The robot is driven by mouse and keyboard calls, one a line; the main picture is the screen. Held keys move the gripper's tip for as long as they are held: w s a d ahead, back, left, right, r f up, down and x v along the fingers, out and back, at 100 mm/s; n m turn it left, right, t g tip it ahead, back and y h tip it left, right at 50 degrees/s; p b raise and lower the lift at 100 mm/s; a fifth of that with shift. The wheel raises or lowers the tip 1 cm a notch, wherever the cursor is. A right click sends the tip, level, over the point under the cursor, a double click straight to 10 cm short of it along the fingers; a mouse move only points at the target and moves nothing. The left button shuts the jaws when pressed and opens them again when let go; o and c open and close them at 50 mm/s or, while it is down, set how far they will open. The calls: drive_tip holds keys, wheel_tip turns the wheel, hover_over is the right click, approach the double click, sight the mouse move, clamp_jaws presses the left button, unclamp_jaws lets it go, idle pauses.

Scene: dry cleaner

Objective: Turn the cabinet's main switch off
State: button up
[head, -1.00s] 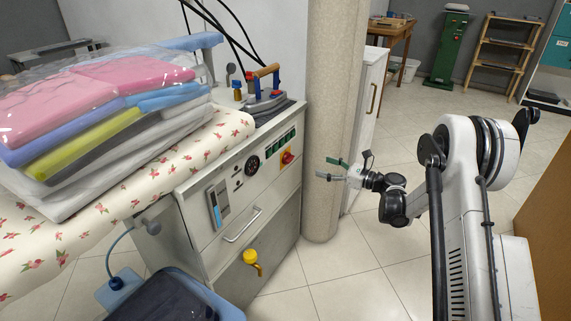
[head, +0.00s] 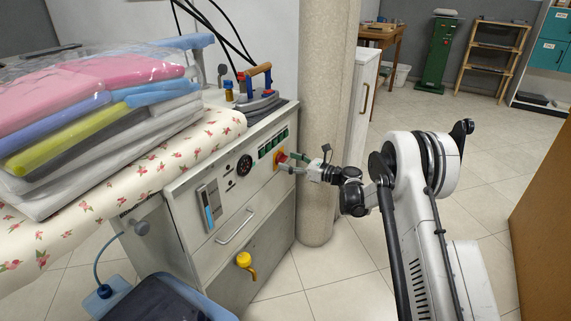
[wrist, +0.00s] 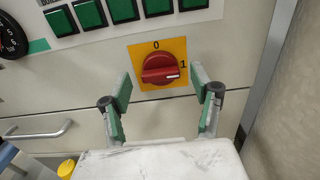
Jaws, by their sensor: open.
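The cabinet (head: 208,238) stands at the left of centre in the head view. Its main switch is a red rotary knob (wrist: 160,68) on a yellow plate (wrist: 178,48) marked 0 at the top and 1 at the right. The white mark on the knob points right, toward 1.
Several green buttons (wrist: 124,10) sit above the switch, with a black dial (wrist: 12,38) to their left. A drawer handle (wrist: 40,130) and a yellow valve handle (head: 244,259) are lower. A round column (head: 319,190) stands close to the right of the cabinet.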

drive_tip(key=shift+x, duration=1)
drive_tip(key=c, duration=1.2)
